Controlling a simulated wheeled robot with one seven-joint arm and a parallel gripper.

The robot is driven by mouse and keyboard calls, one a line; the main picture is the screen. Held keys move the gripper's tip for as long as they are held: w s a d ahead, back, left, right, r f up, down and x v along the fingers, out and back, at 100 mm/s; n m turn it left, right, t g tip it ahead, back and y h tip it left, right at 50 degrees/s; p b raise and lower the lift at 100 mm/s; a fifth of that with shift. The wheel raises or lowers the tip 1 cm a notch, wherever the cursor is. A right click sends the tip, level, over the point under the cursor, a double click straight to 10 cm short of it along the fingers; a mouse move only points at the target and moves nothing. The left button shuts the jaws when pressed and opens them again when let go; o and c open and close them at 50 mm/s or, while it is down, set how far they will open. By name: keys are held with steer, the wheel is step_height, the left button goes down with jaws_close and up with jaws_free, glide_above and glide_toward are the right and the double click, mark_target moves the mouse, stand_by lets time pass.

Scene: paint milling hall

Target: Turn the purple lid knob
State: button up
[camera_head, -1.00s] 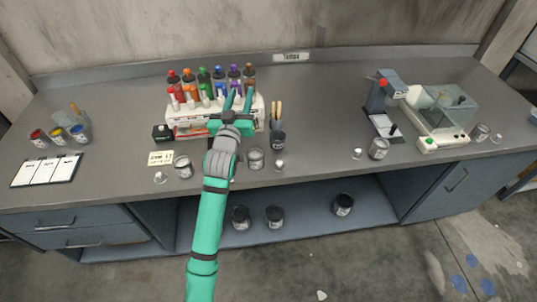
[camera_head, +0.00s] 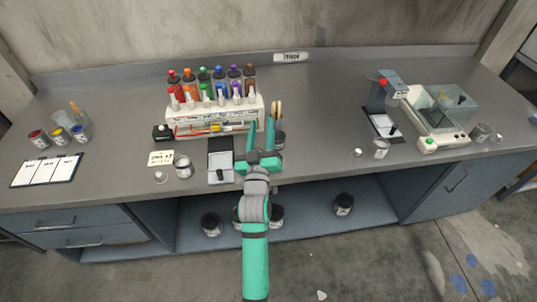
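A dark bottle with a purple top (camera_head: 234,71) stands in the back row of the white rack (camera_head: 190,127) on the bench. A purple squeeze bottle with a white tip (camera_head: 237,92) stands in front of it. The view is too small to tell a separate lid knob on either. My gripper (camera_head: 261,124) is open, its two teal fingers apart and pointing toward the back of the bench. It is right of and nearer than the purple bottles, in front of the brush jar (camera_head: 280,138), which it partly covers. Nothing shows between the fingers.
A black-framed pad (camera_head: 221,162) and an open can (camera_head: 183,166) lie left of my gripper. Small paint cans (camera_head: 57,136) stand at the far left. A stand with a red knob (camera_head: 386,92) and a clear-covered machine (camera_head: 440,115) are at the right. The bench between is clear.

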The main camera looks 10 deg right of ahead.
steer(key=s+d+f+n+y, duration=0.1)
steer(key=s+f+n, duration=0.1)
steer(key=s+f, duration=0.3)
steer(key=shift+v, duration=0.9)
steer(key=shift+w+d+r, duration=0.1)
steer(key=shift+d+r, duration=0.1)
